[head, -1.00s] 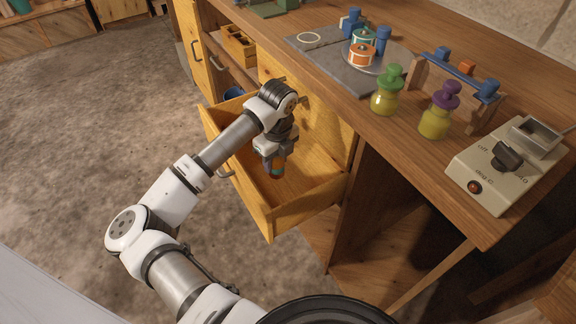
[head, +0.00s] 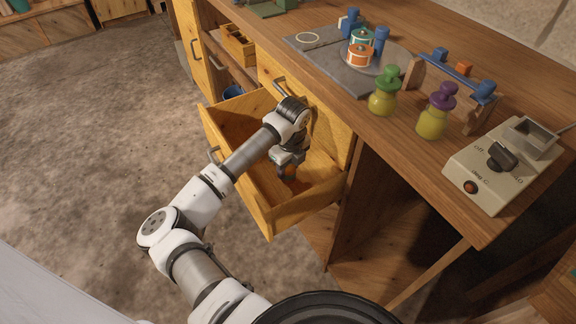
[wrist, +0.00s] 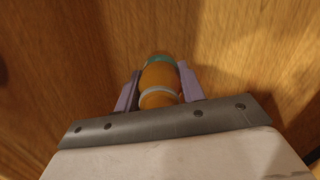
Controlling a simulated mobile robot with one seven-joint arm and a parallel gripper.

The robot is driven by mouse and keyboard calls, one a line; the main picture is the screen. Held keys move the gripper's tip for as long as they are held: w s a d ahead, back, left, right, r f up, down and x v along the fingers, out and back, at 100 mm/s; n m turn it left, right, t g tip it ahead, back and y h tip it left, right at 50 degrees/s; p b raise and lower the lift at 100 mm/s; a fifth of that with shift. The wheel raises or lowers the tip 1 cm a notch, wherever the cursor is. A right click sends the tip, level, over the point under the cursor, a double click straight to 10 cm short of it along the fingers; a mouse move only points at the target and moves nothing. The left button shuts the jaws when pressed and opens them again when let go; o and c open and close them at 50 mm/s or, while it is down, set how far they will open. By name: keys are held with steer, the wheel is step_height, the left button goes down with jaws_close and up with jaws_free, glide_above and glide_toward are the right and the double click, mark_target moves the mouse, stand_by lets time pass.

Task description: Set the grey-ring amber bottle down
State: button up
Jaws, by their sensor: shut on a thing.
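The amber bottle (wrist: 158,78) is between the two fingers of my gripper (wrist: 158,90) in the wrist view. It has a grey ring near my palm and a teal band at its far end. In the head view my gripper (head: 287,172) is down inside the open drawer (head: 265,216), pointing downward, and only a small orange-amber part of the bottle (head: 291,181) shows below it. My gripper is shut on the bottle. Whether the bottle touches the drawer floor cannot be told.
The drawer walls stand close around my gripper. On the worktop above are a green-topped bottle (head: 384,92), a purple-topped bottle (head: 437,112), a switch box (head: 504,165), a blue-topped rack (head: 455,78) and a round plate (head: 398,57) with small tins.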

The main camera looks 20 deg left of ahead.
steer(key=shift+f, duration=0.2)
steer(key=o, duration=1.3)
steer(key=shift+r, duration=0.1)
steer(key=shift+r, duration=0.1)
steer(key=r, duration=0.8)
steer(key=d+r, duration=0.1)
steer(key=r, duration=0.3)
steer(key=shift+s, duration=0.2)
